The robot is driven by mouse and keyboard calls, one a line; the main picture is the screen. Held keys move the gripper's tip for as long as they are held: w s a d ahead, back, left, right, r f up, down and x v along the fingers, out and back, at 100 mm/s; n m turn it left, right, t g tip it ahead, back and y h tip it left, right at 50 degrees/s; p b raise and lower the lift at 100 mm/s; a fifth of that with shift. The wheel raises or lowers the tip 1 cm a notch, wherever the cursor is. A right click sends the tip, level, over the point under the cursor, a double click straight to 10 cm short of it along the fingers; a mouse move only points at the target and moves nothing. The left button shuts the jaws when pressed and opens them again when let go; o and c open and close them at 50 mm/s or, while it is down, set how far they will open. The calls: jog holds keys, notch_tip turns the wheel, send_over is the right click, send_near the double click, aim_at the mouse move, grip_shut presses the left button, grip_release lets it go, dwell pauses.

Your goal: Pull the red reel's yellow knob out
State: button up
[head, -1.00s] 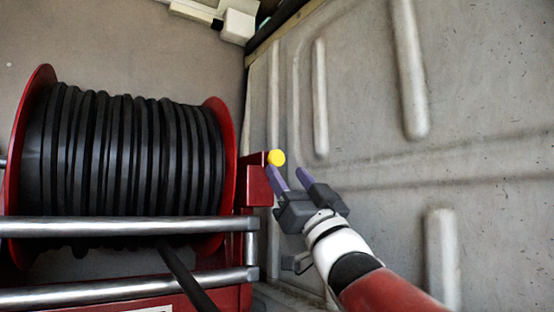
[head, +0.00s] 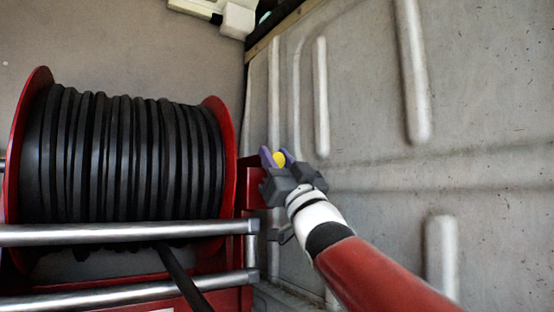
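The red reel (head: 220,118) with black hose wound on it stands at the left in the head view. Its yellow knob (head: 279,159) sits at the upper right end of a red bracket (head: 251,180) on the reel's right side. My gripper (head: 276,158) is at the knob, with one purple finger on the left of it and one on the right. The fingers look apart, with the knob showing between them. I cannot tell whether they touch it. The gripper body hides part of the bracket below.
Two silver rails (head: 120,232) run across the front of the reel. A grey ribbed wall (head: 370,110) stands close behind and to the right of my arm. White boxes (head: 237,20) hang at the top. The space right of the arm is open up to the wall.

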grip_shut()
jog(key=shift+s+d+f+b, duration=0.1)
jog(key=shift+s+d+b, duration=0.25)
jog(key=shift+s, duration=0.15)
jog(key=shift+s+d+b, duration=0.3)
jog(key=shift+s+b, duration=0.05)
jog(key=shift+s, duration=0.15)
jog(key=o, duration=0.7)
grip_release()
jog(key=b+v, duration=0.2)
jog(key=v, duration=0.5)
jog(key=shift+s+d+f, duration=0.2)
jog(key=shift+s, duration=0.1)
